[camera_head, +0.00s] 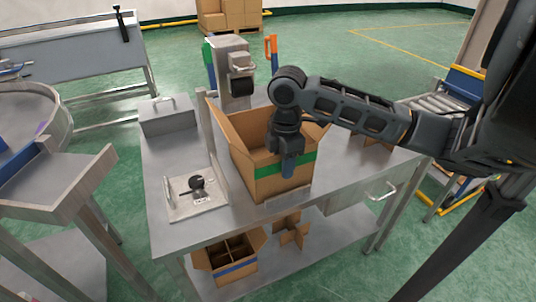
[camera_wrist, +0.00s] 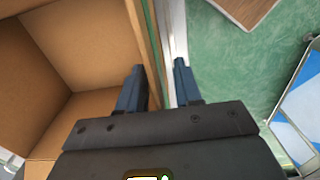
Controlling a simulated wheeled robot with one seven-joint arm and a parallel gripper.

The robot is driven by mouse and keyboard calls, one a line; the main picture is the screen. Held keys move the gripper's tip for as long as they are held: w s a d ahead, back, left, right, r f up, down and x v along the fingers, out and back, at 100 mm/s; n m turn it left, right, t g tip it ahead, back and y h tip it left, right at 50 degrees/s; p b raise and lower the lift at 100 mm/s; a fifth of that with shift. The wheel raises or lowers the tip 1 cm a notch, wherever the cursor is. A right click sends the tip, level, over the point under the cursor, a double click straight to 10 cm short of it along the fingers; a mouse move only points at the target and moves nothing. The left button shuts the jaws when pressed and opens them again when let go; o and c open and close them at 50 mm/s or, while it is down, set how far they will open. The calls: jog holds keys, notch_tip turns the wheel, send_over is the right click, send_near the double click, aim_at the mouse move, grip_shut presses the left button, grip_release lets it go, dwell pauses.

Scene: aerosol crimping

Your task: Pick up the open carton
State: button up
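The open carton (camera_head: 245,165) is a brown cardboard box with a green stripe, standing upright on the metal table with its flaps spread. A gap shows beside the wall, and no firm grip is visible.
The metal table (camera_head: 330,170) also holds a grey box (camera_head: 167,117), a small fixture plate (camera_head: 196,195) and a dispenser machine (camera_head: 233,75). A divided carton (camera_head: 230,260) and a cardboard cross (camera_head: 291,232) sit on the lower shelf. A roller conveyor (camera_head: 437,104) stands at right.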

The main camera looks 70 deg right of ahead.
grip_shut()
dwell(1.4)
